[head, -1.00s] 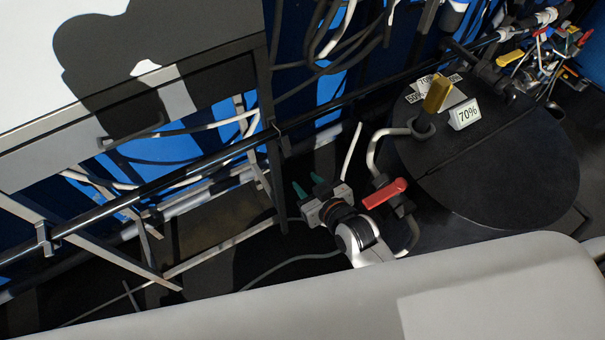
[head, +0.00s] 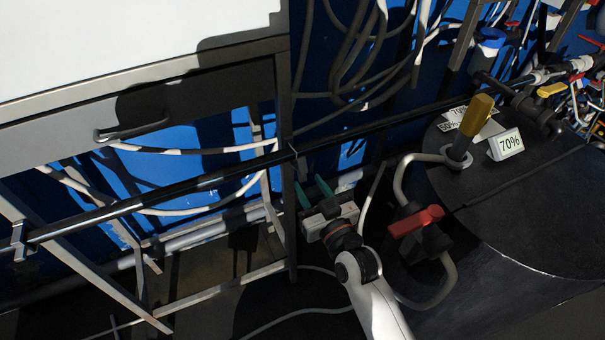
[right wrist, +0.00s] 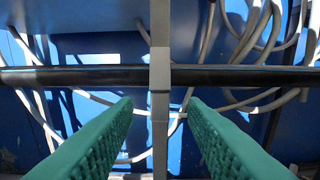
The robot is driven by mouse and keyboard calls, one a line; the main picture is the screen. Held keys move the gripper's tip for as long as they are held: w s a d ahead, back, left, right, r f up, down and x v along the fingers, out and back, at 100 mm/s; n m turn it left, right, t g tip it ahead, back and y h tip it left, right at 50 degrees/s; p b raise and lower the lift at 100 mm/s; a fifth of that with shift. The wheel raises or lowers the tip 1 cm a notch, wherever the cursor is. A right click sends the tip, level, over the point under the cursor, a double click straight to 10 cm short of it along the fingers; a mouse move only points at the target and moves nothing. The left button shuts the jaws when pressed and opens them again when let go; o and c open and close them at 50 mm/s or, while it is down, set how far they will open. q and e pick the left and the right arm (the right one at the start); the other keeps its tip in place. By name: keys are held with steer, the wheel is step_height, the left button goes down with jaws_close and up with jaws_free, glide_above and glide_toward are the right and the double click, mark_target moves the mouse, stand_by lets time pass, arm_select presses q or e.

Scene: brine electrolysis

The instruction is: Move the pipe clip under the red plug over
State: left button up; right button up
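A black horizontal pipe (head: 225,176) runs along the frame under the cabinet. In the right wrist view a grey piece that looks like a pipe clip (right wrist: 160,72) crosses the pipe (right wrist: 235,75), in line with a grey upright. In the head view a small light clip edge shows near the cabinet leg, partly in shadow. My right gripper (head: 311,184) is open, its green fingers pointing at the pipe just below it. In the right wrist view its fingers (right wrist: 160,104) stand apart, nothing between them. The red handle (head: 416,222) is right of my gripper. My left gripper is not in view.
Another clip (head: 18,242) sits on the pipe at far left. The cabinet leg (head: 284,110) stands beside my right gripper. A dark round drum (head: 530,190) with a yellow handle (head: 472,125) and a 70% sign (head: 506,144) is at right. Loose cables hang behind the pipe.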

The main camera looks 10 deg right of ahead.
mark_target(303, 175)
steer(key=shift+x, duration=2.35)
